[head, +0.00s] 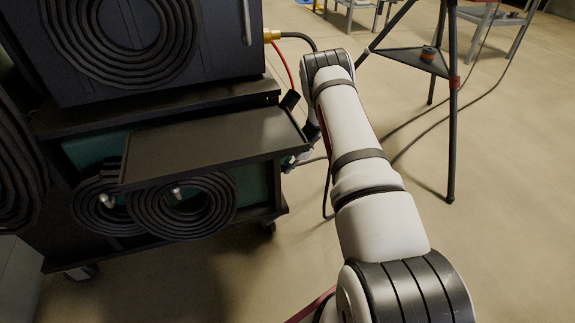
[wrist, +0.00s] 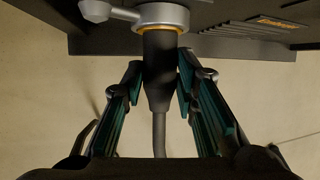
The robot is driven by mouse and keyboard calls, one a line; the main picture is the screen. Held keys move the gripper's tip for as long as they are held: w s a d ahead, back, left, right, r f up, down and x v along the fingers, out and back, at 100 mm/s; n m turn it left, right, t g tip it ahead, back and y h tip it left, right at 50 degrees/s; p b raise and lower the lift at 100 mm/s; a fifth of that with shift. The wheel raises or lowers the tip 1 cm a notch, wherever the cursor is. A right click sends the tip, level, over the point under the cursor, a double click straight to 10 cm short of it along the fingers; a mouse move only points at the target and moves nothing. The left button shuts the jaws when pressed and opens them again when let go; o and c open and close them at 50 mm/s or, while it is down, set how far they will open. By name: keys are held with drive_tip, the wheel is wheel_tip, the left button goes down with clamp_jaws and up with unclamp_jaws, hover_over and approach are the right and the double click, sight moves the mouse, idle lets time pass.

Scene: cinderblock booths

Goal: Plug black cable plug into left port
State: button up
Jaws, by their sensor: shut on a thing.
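The black cable plug (wrist: 159,72) is upright in the wrist view, with a grey cable (wrist: 159,135) running down from it. My gripper (wrist: 158,72) is shut on the plug, one finger on each side. The plug's upper end meets a silver port collar (wrist: 163,14) with a yellow ring; how deep it sits inside cannot be told. A silver lever sticks out left of the collar.
A dark cart (head: 200,150) with a shelf and coiled black cables (head: 182,205) stands at left. A yellow connector (head: 272,35) with black and red cables is on its side. A tripod (head: 452,100) stands at right, with cables on the floor.

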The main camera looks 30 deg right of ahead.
drive_tip(key=o, duration=1.1)
drive_tip(key=shift+w+a, duration=0.1)
drive_tip(key=shift+a, duration=0.1)
drive_tip(key=v, duration=1.2)
drive_tip(key=shift+d, duration=0.1)
